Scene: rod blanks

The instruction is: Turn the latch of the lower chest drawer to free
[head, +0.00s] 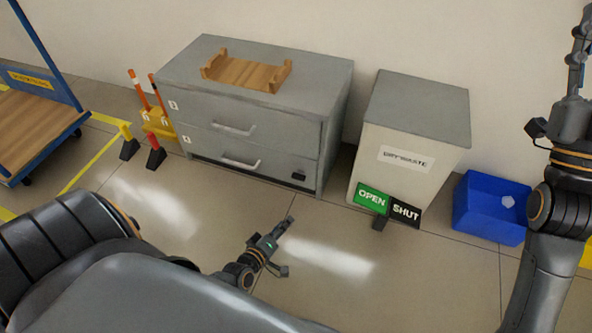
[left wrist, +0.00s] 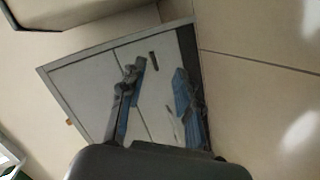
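The grey chest (head: 265,118) stands against the wall with an upper and a lower drawer. The lower drawer (head: 225,150) has a bar handle (head: 240,162) and a small dark latch (head: 299,176) near its right end. The latch's setting is too small to read. My left gripper (head: 289,221) is over the floor in front of the chest, apart from it. In the left wrist view, its two fingers (left wrist: 161,68) are spread with nothing held, and the chest front (left wrist: 85,85) lies beyond them. My right gripper (head: 586,18) is raised at the right edge, partly cut off.
A wooden cradle (head: 246,73) is on the chest. Right of it stand a dry-waste cabinet (head: 408,135), OPEN and SHUT signs (head: 372,197) and a blue bin (head: 487,211). Yellow rack (head: 158,124), black-based posts (head: 155,158) and a blue cart (head: 40,128) are left.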

